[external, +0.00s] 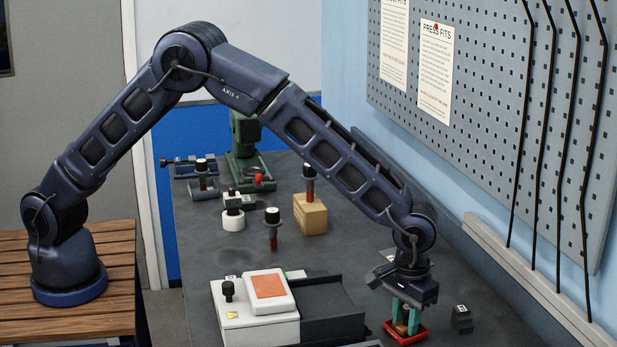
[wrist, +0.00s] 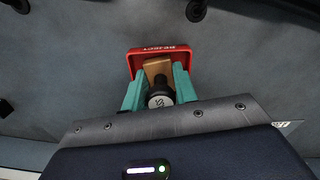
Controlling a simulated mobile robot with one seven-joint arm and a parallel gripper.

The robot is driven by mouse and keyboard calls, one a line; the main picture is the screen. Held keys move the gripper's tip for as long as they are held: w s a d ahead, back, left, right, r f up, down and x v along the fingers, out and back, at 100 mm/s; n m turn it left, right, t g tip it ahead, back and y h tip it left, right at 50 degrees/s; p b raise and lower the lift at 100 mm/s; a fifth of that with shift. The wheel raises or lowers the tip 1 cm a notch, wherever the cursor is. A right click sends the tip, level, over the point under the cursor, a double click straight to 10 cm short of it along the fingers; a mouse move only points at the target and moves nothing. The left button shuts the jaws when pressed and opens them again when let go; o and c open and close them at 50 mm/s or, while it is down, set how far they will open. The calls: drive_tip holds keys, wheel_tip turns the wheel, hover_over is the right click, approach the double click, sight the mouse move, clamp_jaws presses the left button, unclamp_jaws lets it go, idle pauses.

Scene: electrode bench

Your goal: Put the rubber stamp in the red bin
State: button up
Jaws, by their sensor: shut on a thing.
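My gripper (external: 406,318) points down at the red bin (external: 405,338) at the front right of the bench, its teal fingers at or inside the rim. In the wrist view the gripper (wrist: 160,88) is shut on the rubber stamp, which has a tan wooden block (wrist: 156,66) and a round black handle (wrist: 160,95) with a pale top. The red bin, lettered "REJECT", shows just beyond it in the wrist view (wrist: 135,62). The stamp's brown body shows between the fingers in the external view (external: 402,327). I cannot tell whether it touches the bin floor.
A small dark block (external: 462,320) stands right of the bin. A white device with an orange panel (external: 268,286) and a black box (external: 330,312) stand to its left. Farther back are a wooden block with a post (external: 310,214) and a green press (external: 243,165).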

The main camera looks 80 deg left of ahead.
drive_tip(key=shift+f, duration=0.15)
drive_tip(key=o, duration=0.7)
